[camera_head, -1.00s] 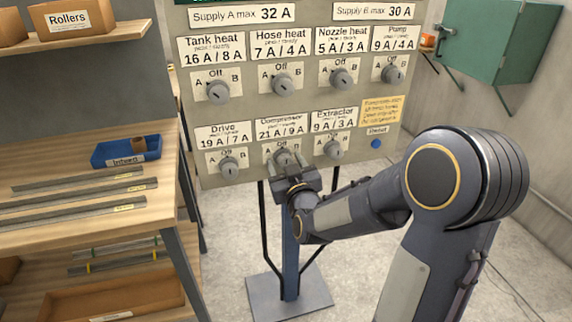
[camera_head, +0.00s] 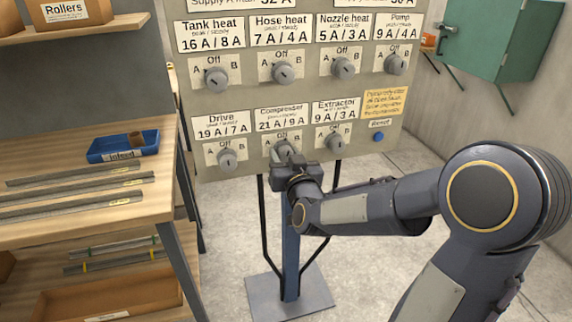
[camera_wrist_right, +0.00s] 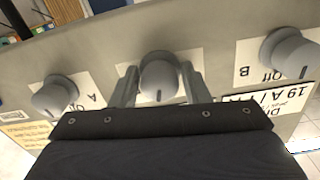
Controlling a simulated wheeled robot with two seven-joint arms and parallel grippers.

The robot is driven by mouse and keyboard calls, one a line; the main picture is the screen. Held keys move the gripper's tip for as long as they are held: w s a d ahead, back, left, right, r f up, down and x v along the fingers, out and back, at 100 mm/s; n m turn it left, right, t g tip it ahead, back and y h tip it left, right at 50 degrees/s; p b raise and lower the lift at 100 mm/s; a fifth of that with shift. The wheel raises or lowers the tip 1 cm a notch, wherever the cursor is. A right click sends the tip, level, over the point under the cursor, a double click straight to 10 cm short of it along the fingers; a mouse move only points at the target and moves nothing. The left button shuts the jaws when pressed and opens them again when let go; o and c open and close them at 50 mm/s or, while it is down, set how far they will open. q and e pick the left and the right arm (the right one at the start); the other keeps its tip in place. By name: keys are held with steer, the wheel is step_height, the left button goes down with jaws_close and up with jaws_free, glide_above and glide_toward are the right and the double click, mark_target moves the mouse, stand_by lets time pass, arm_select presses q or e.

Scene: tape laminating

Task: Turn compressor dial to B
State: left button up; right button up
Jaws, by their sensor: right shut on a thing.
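The compressor dial (camera_head: 284,151) is a grey round knob in the lower row of the panel, under the label "Compressor 21 A / 9 A", with A, Off and B marks. My right gripper (camera_head: 290,164) is at this dial from the front and below. In the right wrist view, its two fingers (camera_wrist_right: 160,88) stand on either side of the compressor dial (camera_wrist_right: 158,72), shut on it. My left gripper is not in view.
The drive dial (camera_head: 227,158) and extractor dial (camera_head: 335,141) sit close on either side. Several more dials line the upper row. A blue reset button (camera_head: 378,137) is at right. A shelf with a blue tray (camera_head: 123,147) stands left, and a green cabinet (camera_head: 487,40) hangs right.

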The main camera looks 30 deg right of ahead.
steer(key=m+b, duration=0.2)
steer(key=shift+f+m, duration=0.15)
steer(key=shift+m, duration=0.15)
steer(key=shift+c, duration=0.9)
steer(key=shift+m+b, duration=0.9)
steer(key=shift+r+m+b, duration=0.25)
steer(key=shift+m+b, duration=0.1)
steer(key=shift+m, duration=0.15)
steer(key=shift+r, duration=0.1)
steer(key=o, duration=0.9)
steer(key=shift+c, duration=0.2)
steer(key=shift+o, duration=0.7)
steer(key=shift+w, duration=0.1)
